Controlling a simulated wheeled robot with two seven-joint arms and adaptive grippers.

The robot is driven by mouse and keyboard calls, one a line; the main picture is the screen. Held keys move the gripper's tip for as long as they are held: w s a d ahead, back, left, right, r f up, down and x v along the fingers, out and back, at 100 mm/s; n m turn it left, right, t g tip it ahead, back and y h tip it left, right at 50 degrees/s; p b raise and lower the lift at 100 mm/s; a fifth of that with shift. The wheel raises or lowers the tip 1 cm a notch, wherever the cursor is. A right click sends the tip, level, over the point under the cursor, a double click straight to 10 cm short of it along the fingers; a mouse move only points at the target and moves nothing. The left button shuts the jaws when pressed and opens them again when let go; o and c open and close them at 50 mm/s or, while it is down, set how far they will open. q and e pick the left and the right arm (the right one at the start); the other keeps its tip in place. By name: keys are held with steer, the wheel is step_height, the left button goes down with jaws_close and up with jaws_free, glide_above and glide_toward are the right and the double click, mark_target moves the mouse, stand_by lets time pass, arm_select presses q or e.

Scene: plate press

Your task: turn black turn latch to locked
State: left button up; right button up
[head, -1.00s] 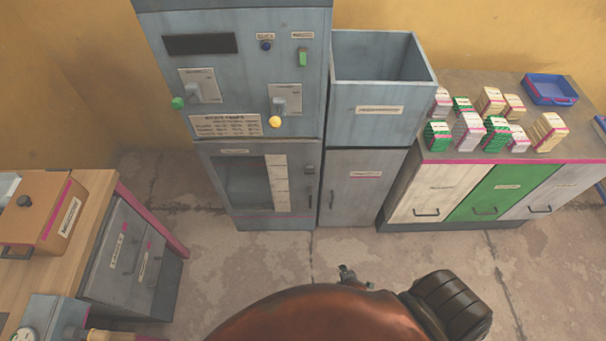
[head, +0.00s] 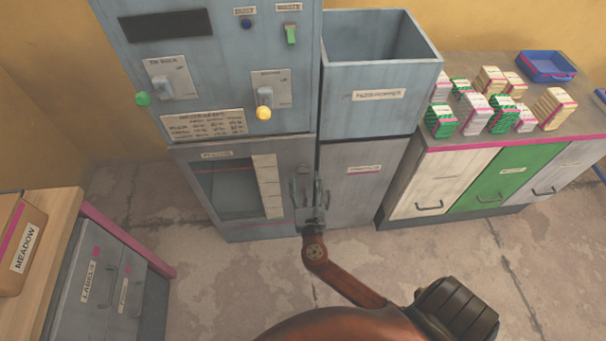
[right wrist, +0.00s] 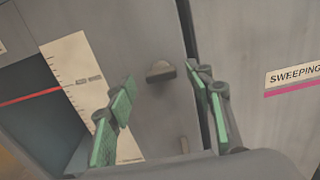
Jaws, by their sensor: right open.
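The turn latch (right wrist: 160,72) is a small dark block with a rounded top on the grey lower door (right wrist: 135,55) of the press, seen in the right wrist view. It lies roughly crosswise between my right gripper's green-padded fingers (right wrist: 162,82). The fingers are open and apart from each other; I cannot tell how far they are from the door, and I see no contact with the latch. In the head view my right gripper (head: 309,183) is in front of the door's right edge and hides the latch. My left gripper is not in view.
The door has a window (head: 222,188) with a pale scale strip (head: 268,187). A grey sweepings cabinet (head: 360,180) stands right beside it. The floor in front is clear; a wooden-topped bench (head: 62,205) is at left.

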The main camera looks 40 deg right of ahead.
mark_target(303, 170)
steer(key=shift+x, duration=1.3)
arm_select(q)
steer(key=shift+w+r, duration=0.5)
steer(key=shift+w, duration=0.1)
arm_select(e)
steer(key=shift+c, duration=0.5)
steer(key=c, duration=0.9)
steer(key=shift+d, duration=0.15)
steer(key=shift+c, duration=0.8)
steer(key=shift+s, duration=0.1)
